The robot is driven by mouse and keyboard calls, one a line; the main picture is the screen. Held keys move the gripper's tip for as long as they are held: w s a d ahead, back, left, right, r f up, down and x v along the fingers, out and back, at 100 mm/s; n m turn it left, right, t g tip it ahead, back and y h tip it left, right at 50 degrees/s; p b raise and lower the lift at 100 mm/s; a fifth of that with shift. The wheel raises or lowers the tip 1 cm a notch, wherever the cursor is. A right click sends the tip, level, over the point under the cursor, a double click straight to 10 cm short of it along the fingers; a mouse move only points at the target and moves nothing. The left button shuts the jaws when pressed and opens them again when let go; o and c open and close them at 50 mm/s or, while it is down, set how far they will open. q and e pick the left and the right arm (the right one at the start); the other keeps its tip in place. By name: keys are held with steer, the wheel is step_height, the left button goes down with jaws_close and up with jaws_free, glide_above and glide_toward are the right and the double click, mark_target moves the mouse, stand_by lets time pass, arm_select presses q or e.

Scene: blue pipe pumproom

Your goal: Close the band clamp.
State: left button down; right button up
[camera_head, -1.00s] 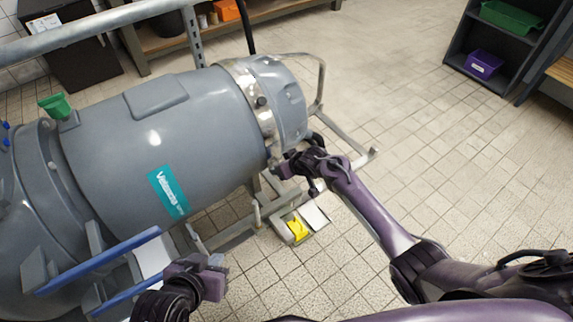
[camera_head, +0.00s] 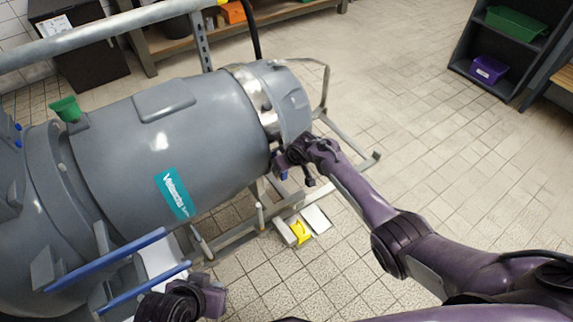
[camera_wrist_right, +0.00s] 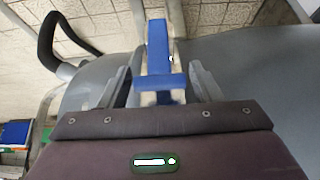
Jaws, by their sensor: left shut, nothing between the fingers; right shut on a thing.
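The band clamp is a shiny metal band (camera_head: 257,97) around the right end of the big grey cylinder. Its blue lever (camera_wrist_right: 158,45) shows in the right wrist view, upright in the picture between my right gripper's fingers (camera_wrist_right: 158,92). My right gripper (camera_head: 280,164) is shut on this lever at the lower side of the cylinder's end; a small blue bit shows just below it in the head view. My left gripper (camera_head: 216,301) is shut and empty at the bottom of the head view, away from the clamp. The lever's joint with the band is hidden.
The grey cylinder (camera_head: 130,150) with a teal label fills the left, with blue bars (camera_head: 110,257) low on it. A metal frame (camera_head: 340,165) stands under and right of its end. A yellow item (camera_head: 301,231) lies below. Tiled floor at right is clear.

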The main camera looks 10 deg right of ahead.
steer(key=shift+w+a+r, duration=0.15)
steer(key=shift+w+r, duration=0.05)
steer(key=shift+w, duration=0.05)
steer(key=o, duration=1)
steer(key=shift+c, duration=0.2)
steer(key=o, duration=0.3)
steer(key=shift+f, duration=0.1)
arm_select(q)
steer(key=shift+w+a, duration=0.1)
steer(key=shift+w, duration=0.05)
arm_select(e)
steer(key=shift+o, duration=0.2)
steer(key=shift+s, duration=0.1)
steer(key=shift+s+r+p, duration=0.15)
steer(key=shift+r+p, duration=0.25)
arm_select(q)
steer(key=a+g+p, duration=0.1)
steer(key=s+a+y+p, duration=0.1)
steer(key=a, duration=0.1)
steer(key=s+a+r+n+g+y+p, duration=0.1)
steer(key=a, duration=0.1)
steer(key=shift+s+r+g+p, duration=0.1)
steer(key=shift+g+p, duration=0.2)
arm_select(e)
steer(key=v, duration=0.6)
steer(key=shift+s+r, duration=0.25)
steer(key=shift+r, duration=0.05)
